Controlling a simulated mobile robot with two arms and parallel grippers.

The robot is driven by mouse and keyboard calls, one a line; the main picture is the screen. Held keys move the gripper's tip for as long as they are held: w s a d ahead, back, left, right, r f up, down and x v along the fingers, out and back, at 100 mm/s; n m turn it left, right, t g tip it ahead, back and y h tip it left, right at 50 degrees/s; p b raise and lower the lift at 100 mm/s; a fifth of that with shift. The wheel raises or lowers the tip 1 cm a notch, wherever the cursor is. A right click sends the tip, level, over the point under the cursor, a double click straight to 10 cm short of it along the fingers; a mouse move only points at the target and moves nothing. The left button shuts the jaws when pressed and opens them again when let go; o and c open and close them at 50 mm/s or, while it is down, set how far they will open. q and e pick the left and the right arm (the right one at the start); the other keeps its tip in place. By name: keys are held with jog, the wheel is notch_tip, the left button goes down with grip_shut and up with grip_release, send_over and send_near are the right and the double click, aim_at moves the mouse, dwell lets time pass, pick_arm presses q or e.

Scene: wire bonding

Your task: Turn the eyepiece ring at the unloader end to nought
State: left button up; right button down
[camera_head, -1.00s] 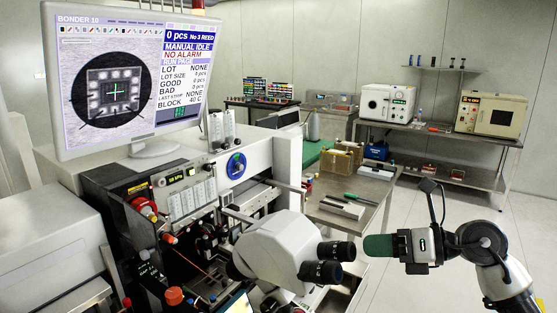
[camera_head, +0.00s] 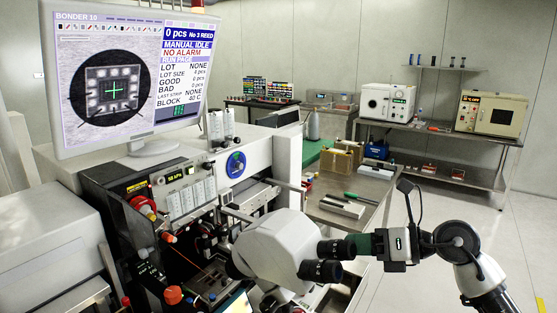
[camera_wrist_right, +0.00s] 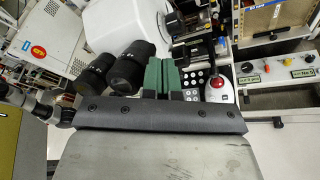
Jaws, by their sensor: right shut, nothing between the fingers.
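The white microscope head (camera_head: 277,245) carries two black eyepieces, a far one (camera_head: 337,249) and a near one (camera_head: 320,271). The right wrist view shows them as a left eyepiece (camera_wrist_right: 95,74) and a right eyepiece (camera_wrist_right: 132,66). My right gripper (camera_head: 358,243) has green fingers, closed together and empty, right beside the far eyepiece. In the right wrist view its fingertips (camera_wrist_right: 160,62) lie just right of the right eyepiece; I cannot tell whether they touch it. The ring markings are too small to read. My left gripper is not in view.
The bonder's monitor (camera_head: 125,75) stands at upper left. In the right wrist view, a keypad (camera_wrist_right: 193,78) and a red-topped control (camera_wrist_right: 217,84) lie right of the fingers. A steel table (camera_head: 375,187) stands behind; open floor is at right.

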jog(key=shift+s+a+r, duration=0.1)
jog(key=shift+s+a, duration=0.2)
jog(key=shift+s, duration=0.1)
dwell(0.7)
jog(key=shift+s+f+b, duration=0.1)
jog(key=shift+f+b, duration=0.15)
jog(key=shift+b, duration=0.05)
jog(key=shift+s+f+b, duration=0.2)
jog(key=shift+f+b, duration=0.05)
jog(key=shift+b, duration=0.25)
jog(key=b+v, duration=0.1)
jog(key=v, duration=0.5)
jog(key=shift+s+a+r, duration=0.15)
jog(key=shift+s+r, duration=0.1)
jog(key=shift+s, duration=0.05)
dwell(0.4)
